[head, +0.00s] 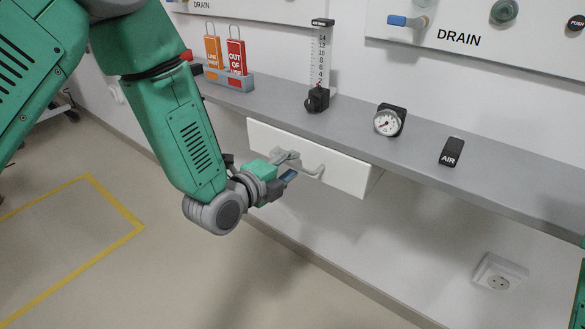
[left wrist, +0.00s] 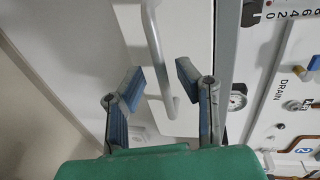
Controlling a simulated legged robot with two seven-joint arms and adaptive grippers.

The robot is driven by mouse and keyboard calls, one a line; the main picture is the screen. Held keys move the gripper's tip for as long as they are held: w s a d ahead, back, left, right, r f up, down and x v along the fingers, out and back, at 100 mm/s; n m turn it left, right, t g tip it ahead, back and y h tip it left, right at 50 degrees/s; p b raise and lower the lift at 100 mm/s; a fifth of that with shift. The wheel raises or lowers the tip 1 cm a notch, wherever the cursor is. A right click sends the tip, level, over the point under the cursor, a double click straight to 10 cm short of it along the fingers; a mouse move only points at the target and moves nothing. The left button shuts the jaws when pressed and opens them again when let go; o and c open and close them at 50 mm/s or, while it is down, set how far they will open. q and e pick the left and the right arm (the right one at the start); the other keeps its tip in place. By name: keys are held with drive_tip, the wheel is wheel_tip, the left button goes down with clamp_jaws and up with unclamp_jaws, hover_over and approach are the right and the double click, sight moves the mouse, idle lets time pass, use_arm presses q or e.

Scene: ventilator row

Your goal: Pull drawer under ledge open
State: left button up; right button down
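The white drawer (head: 345,172) hangs under the grey ledge (head: 358,144), and its front face and right side show. A grey bar handle (head: 313,168) is on its front. My left gripper (head: 287,167) is at the left part of the handle. In the left wrist view the gripper's blue-padded fingers (left wrist: 159,81) are spread apart. The handle (left wrist: 154,45) runs between them in that view, with gaps to both sides, and I see no grip on it. How deep the handle sits between the fingers is unclear. My right gripper is out of view.
On the ledge stand red and orange tags (head: 225,58) in a holder, a flowmeter (head: 319,70), a gauge (head: 389,120) and a black AIR block (head: 451,152). A wall socket (head: 499,272) is below. The floor left of the drawer is clear.

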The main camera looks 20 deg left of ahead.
use_arm(q)
drive_tip(key=shift+w, duration=0.15)
drive_tip(key=shift+d, duration=0.4)
drive_tip(key=shift+c, duration=0.4)
drive_tip(key=shift+d+r, duration=0.1)
drive_tip(key=shift+d, duration=0.15)
clamp_jaws()
unclamp_jaws()
drive_tip(key=shift+a, duration=0.2)
drive_tip(key=shift+o, duration=0.4)
drive_tip(key=shift+a, duration=0.35)
drive_tip(key=v, duration=1.2)
drive_tip(key=shift+f, duration=0.2)
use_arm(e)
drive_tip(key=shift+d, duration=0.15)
